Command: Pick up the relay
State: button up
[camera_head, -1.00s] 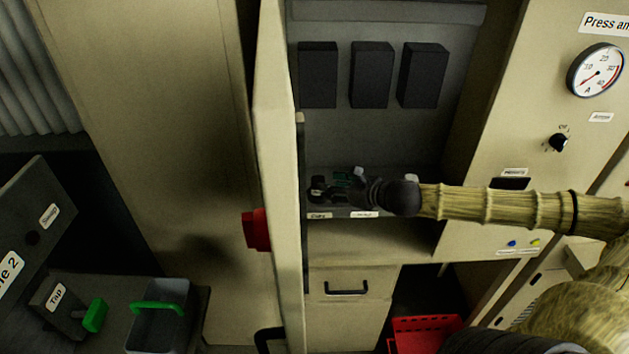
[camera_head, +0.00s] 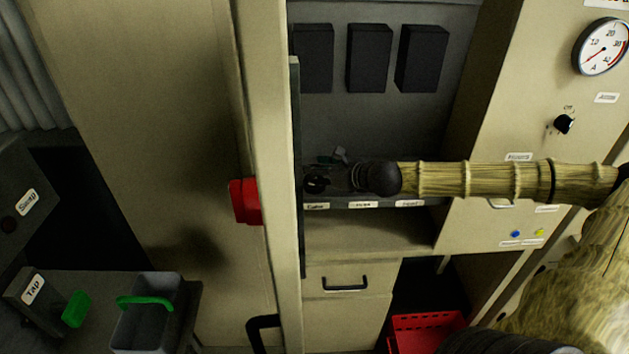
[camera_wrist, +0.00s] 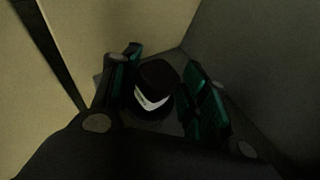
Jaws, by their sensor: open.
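My gripper (camera_wrist: 163,95) is open, with dark green finger pads on either side of a black rounded object (camera_wrist: 154,85) with a white label band. I cannot tell for sure whether this object is the relay, or whether the pads touch it. In the head view my gripper (camera_head: 328,167) is at the left end of a grey shelf (camera_head: 385,203) inside the open cabinet. A dark rounded object (camera_head: 316,184) lies there, just below the fingers. My dark wrist hides the middle of the shelf. The small front labels are too blurred to read surely.
The open cabinet door (camera_head: 265,120) with a red block (camera_head: 245,201) stands just left of my gripper. Dark boxes (camera_head: 369,58) hang on the back wall. A drawer (camera_head: 345,284) and a red crate (camera_head: 428,330) are below. A gauge panel (camera_head: 560,90) is at right.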

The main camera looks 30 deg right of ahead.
jog(key=shift+w+f, duration=0.1)
jog(key=shift+w+a+f+b, duration=0.25)
jog(key=shift+w+b, duration=0.25)
jog(key=shift+b, duration=0.5)
jog(key=shift+b+x, duration=1.05)
jog(key=shift+x, duration=0.05)
jog(key=shift+b+x, duration=0.75)
jog(key=shift+x, duration=0.1)
jog(key=shift+r, duration=0.15)
jog(key=c, duration=0.9)
